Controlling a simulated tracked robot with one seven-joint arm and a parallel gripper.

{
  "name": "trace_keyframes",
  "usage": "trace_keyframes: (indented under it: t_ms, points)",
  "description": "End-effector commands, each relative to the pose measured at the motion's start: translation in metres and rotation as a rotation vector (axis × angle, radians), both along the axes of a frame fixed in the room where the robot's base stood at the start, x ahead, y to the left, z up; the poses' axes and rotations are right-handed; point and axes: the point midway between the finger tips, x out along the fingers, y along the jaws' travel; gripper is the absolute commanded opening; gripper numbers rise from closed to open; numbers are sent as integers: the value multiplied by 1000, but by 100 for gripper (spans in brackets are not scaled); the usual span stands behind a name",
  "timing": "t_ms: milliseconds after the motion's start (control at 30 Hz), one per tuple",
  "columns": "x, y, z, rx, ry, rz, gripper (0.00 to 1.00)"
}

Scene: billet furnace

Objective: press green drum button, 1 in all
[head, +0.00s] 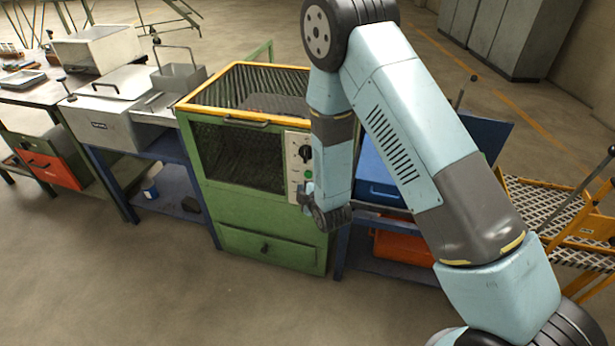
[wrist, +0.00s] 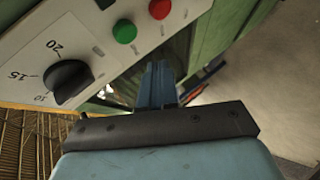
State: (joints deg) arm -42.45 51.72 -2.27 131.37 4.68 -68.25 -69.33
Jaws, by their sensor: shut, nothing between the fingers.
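The green button (wrist: 124,31) is a round domed button on a pale control panel (wrist: 60,35), which is on the front of a green drum cabinet (head: 245,215). It also shows in the head view (head: 308,174), just above my gripper (head: 305,192). In the wrist view my gripper (wrist: 158,68) has its blue fingers together and empty. The fingertips lie below and right of the green button in that picture, apart from it in the image. Whether they touch the panel I cannot tell.
A red button (wrist: 160,8) sits beside the green one, and a black dial (wrist: 68,80) is on the same panel. A blue box (head: 378,185) stands right of the cabinet. Grey boxes (head: 105,115) are on the left bench. The floor in front is clear.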

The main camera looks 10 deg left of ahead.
Motion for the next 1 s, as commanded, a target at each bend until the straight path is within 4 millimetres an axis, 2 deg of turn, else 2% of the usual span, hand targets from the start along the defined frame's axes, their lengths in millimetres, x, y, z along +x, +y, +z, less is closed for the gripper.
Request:
trace_keyframes:
  t_ms: [133,333,1000]
  points:
    - [16,-1,0,0,-1,0,0]
    - [29,-3,-1,-1,1,-1,0]
    - [32,-3,-1,-2,1,1,0]
